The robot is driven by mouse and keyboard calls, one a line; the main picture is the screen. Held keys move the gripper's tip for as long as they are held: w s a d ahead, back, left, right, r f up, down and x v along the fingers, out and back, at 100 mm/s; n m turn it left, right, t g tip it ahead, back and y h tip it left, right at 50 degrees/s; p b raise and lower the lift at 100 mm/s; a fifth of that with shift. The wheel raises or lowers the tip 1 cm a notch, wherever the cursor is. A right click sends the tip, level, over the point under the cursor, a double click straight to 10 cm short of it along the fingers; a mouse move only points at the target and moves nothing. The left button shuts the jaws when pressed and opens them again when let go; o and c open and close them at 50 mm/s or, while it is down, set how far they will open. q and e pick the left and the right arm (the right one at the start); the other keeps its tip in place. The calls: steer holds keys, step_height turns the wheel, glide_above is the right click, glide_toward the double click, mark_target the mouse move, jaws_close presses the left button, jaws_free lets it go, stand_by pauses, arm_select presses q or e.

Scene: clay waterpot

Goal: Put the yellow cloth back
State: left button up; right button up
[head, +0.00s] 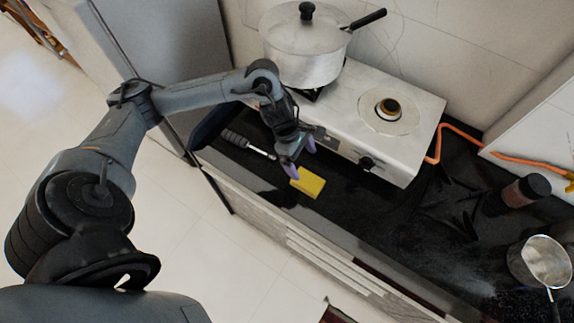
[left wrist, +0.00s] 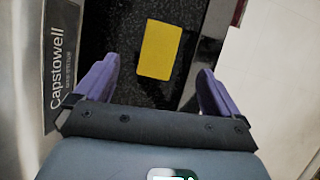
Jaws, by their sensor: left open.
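The yellow cloth (head: 308,183) is a small flat rectangle lying on the black countertop (head: 375,215), near its front edge and in front of the stove. My left gripper (head: 300,157) is open and empty, just behind and above the cloth. In the left wrist view the cloth (left wrist: 159,50) lies ahead of the two purple fingers (left wrist: 155,90), between their lines and apart from them. My right gripper is not in view.
A stove (head: 400,92) carries a lidded pot (head: 305,50). A grey-handled utensil (head: 248,145) lies left of the cloth. A dark-lidded jar (head: 524,193) and a metal pan (head: 545,262) stand at the right. Countertop right of the cloth is mostly clear.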

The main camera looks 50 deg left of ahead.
arm_select(q)
steer(key=d+n+t+h, duration=0.1)
steer(key=d+n+t, duration=0.5)
steer(key=d+n, duration=1.15)
steer(key=s+a+f+n+g+y, duration=0.1)
steer(key=s+a+n, duration=0.3)
steer(key=n, duration=1.1)
steer(key=s+a+f+n+g+y, duration=0.2)
steer(key=s+a+n+g+y, duration=0.1)
steer(key=s+n, duration=0.8)
steer(key=a+n+y, duration=0.1)
steer(key=a+n, duration=0.1)
steer(key=n, duration=0.1)
steer(key=shift+s+n, duration=0.2)
steer(key=shift+n, duration=0.15)
